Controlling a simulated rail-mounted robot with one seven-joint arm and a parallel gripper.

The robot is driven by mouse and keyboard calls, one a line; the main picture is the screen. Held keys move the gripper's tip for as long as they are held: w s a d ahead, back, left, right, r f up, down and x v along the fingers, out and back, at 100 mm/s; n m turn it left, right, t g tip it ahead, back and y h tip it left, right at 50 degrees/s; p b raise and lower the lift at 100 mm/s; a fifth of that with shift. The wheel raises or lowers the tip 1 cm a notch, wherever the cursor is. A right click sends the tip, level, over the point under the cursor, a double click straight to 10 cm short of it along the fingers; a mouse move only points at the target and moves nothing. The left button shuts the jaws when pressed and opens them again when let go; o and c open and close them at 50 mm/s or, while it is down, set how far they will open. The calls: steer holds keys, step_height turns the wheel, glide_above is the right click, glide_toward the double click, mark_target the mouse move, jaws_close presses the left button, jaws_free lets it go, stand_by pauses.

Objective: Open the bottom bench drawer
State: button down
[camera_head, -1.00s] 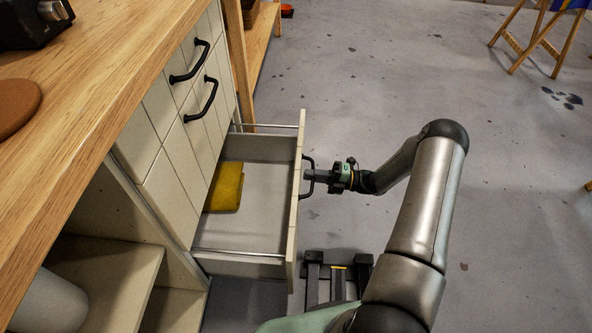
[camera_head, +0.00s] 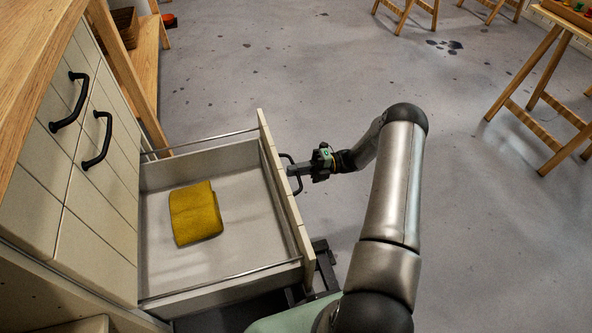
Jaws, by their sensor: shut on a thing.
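The bottom bench drawer (camera_head: 243,253) stands pulled well out of the bench, its front panel (camera_head: 281,183) to the right. Its inside shows, with a folded yellow cloth (camera_head: 196,212) lying flat on the drawer floor. A black bar handle (camera_head: 296,189) is on the outer face of the front. My gripper (camera_head: 296,171) is shut on this handle, reaching it from the right. The fingertips are small in the picture and partly merge with the dark handle.
Two upper drawer fronts with black handles (camera_head: 97,140) (camera_head: 70,101) are closed. The wooden benchtop (camera_head: 30,60) runs along the left. Wooden trestle legs (camera_head: 538,95) stand at the right. The grey floor (camera_head: 300,80) beyond my arm is mostly clear.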

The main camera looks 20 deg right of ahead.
steer(key=c, duration=1.7)
jaws_free()
steer(key=d, duration=0.5)
steer(key=d+f, duration=0.1)
steer(key=d, duration=0.5)
steer(key=d+f, duration=0.1)
steer(key=d, duration=0.5)
steer(key=shift+s+d, duration=0.1)
